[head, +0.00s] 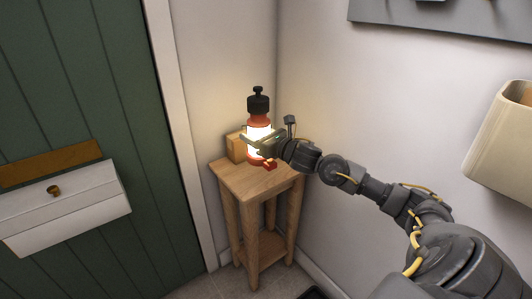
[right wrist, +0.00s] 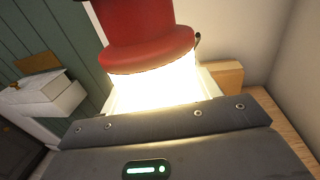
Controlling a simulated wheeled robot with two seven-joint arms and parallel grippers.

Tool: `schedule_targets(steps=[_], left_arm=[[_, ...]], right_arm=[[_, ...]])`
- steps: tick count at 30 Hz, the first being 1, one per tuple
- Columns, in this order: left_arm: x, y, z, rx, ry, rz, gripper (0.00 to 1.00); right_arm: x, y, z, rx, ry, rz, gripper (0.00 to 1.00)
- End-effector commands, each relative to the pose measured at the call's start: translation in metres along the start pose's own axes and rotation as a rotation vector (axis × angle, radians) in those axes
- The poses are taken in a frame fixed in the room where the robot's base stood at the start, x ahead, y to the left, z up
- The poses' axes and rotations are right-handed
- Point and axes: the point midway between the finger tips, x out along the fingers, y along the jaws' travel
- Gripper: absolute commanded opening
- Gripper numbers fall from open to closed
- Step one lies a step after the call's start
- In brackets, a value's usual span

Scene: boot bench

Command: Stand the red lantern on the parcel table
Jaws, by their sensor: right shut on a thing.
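The red lantern (head: 259,124) has a black cap, a red collar and a bright glowing body. It is upright at the small wooden parcel table (head: 228,179) in the corner. My right gripper (head: 262,144) is shut on the lantern around its glowing middle. In the right wrist view the lantern (right wrist: 150,45) fills the upper middle, its lower part hidden behind the gripper. Its red base appears at the tabletop, but I cannot tell whether it touches. My left gripper is not in view.
A wooden block or parcel (head: 236,147) stands on the table behind and left of the lantern. A green door (head: 80,90) with a white letter box (head: 66,208) is at left. A cream container (head: 498,140) is on the right wall. A grey panel (head: 440,14) hangs above.

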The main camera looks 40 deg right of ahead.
Motion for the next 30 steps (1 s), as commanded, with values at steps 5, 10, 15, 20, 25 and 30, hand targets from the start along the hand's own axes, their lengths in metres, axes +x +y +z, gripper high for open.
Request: schedule_targets(steps=[5,10,15,20,25,30], left_arm=[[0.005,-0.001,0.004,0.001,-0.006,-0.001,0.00],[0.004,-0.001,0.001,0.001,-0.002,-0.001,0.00],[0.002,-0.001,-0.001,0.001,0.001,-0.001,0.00],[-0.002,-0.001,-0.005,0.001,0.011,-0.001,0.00],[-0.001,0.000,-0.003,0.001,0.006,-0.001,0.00],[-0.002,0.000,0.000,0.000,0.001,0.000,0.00]], right_arm=[[0.015,-0.041,-0.018,0.003,-0.004,-0.004,0.21],[0.023,-0.062,-0.048,0.004,-0.005,-0.002,0.21],[0.027,-0.074,-0.063,0.001,-0.007,-0.001,0.21],[0.028,-0.076,-0.067,0.001,-0.008,0.001,0.21],[0.029,-0.080,-0.071,0.001,-0.007,-0.001,0.21],[0.030,-0.081,-0.092,0.004,-0.006,0.000,0.21]])
